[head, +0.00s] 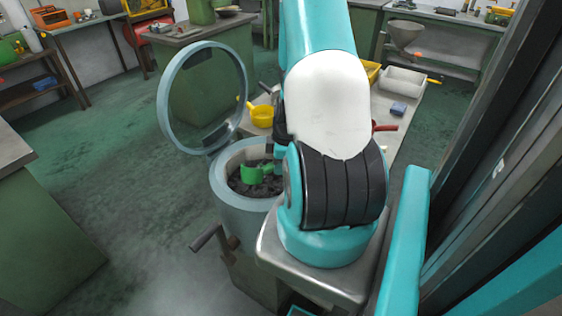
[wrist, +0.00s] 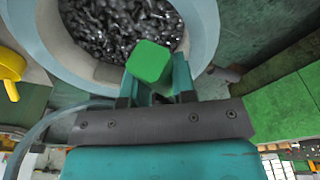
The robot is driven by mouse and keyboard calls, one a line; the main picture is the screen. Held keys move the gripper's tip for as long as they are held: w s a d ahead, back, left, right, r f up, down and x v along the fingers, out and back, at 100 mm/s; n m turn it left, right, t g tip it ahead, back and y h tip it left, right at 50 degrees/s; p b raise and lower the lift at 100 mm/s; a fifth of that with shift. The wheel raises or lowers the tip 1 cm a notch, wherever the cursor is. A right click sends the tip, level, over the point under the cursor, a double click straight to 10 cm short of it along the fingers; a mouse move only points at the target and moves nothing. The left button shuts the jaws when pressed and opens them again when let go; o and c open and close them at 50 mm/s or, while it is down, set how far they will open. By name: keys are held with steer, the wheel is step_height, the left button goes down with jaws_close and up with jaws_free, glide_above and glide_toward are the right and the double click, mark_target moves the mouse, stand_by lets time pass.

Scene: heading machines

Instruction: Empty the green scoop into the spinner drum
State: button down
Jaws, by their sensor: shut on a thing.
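The spinner drum (head: 232,212) is a grey-blue tub with its round ring-framed lid (head: 163,100) swung up and open. Dark, shiny small pieces lie inside it. The green scoop (head: 252,174) is at the drum's mouth, over the dark pieces, in the head view. In the wrist view my gripper (wrist: 158,88) is shut on the green scoop (wrist: 149,62), and the drum rim (wrist: 207,30) curves around beyond it. I cannot tell whether anything is left in the scoop. My arm hides most of the gripper in the head view.
A table behind my arm holds a yellow scoop (head: 262,116), a red-handled tool (head: 385,127), a white tray (head: 403,81) and a blue block (head: 398,108). A crank handle (head: 207,237) sticks out at the drum's front left. Green floor left of the drum is clear.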

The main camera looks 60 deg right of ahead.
steer(key=shift+w+d+r+g+y+p, duration=0.1)
steer(key=shift+d+g+y+p, duration=0.1)
steer(key=shift+y+p, duration=0.3)
steer(key=shift+d+r+g+y+p, duration=0.1)
steer(key=shift+d+y+p, duration=0.1)
steer(key=shift+y+p, duration=0.25)
steer(key=shift+w+d+f+m+g+y+b, duration=0.15)
steer(key=shift+d+f+g+y+b, duration=0.35)
steer(key=shift+y, duration=1.05)
steer(key=shift+w+d+f+m+g+y+b, duration=0.1)
steer(key=shift+d+f+g+y+b, duration=0.35)
steer(key=shift+y, duration=1.1)
steer(key=shift+w+d+f+m+g+y+b, duration=0.15)
steer(key=shift+d+f+y+b, duration=0.35)
steer(key=shift+f+y, duration=0.75)
steer(key=shift+a+r+y, duration=0.1)
steer(key=shift+r+y, duration=0.2)
steer(key=shift+r, duration=0.05)
